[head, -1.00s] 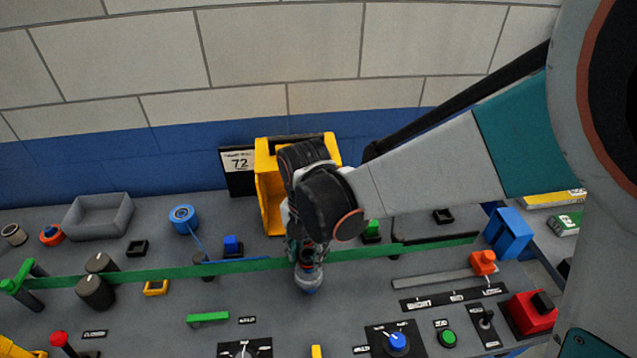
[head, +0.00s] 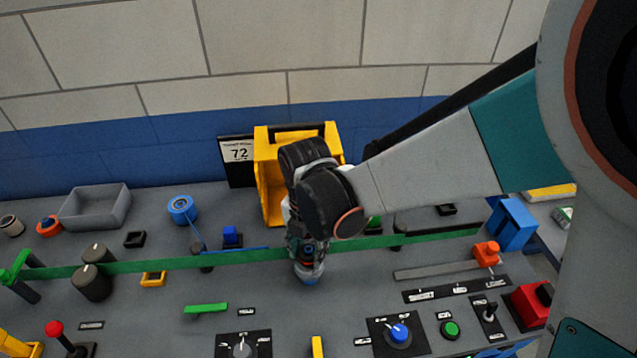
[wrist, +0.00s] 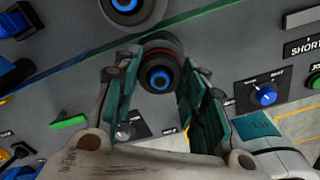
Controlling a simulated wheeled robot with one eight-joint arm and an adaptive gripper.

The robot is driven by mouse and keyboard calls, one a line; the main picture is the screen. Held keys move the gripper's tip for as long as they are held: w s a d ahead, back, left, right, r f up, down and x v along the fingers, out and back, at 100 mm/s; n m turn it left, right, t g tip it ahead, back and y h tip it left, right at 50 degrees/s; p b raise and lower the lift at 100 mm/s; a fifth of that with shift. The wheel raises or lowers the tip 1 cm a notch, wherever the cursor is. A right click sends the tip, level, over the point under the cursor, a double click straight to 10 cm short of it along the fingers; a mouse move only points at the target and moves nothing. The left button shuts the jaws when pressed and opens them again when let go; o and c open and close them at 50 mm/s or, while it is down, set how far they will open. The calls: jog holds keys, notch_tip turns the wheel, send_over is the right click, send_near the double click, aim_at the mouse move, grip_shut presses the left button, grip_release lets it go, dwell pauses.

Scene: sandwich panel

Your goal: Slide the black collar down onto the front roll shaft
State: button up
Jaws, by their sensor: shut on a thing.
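The black collar (wrist: 158,48) is between the fingers of my gripper (wrist: 158,90) in the wrist view, a dark ring with a reddish-brown band and a blue ring at its middle. My gripper is shut on it, with one finger on each side. In the head view my gripper (head: 308,262) points down at the green belt, over a pale, blue-based part (head: 308,278). The front roll shaft is hidden under the collar and fingers, so I cannot tell whether the collar is around it. A second roll with a blue centre (wrist: 125,8) lies behind the belt.
The green belt (head: 150,264) crosses the panel beside my gripper. A yellow bin (head: 268,190) stands close behind it. A blue knob (head: 398,333), a green bar (head: 206,307) and a yellow block (head: 317,347) sit in front. A blue stand (head: 512,222) is at right.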

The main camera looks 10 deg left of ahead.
jog(key=o, duration=1.1)
jog(key=shift+o, duration=0.2)
notch_tip(320, 180, up, 8)
jog(key=p, duration=0.6)
jog(key=shift+r, duration=0.15)
jog(key=shift+s, duration=0.1)
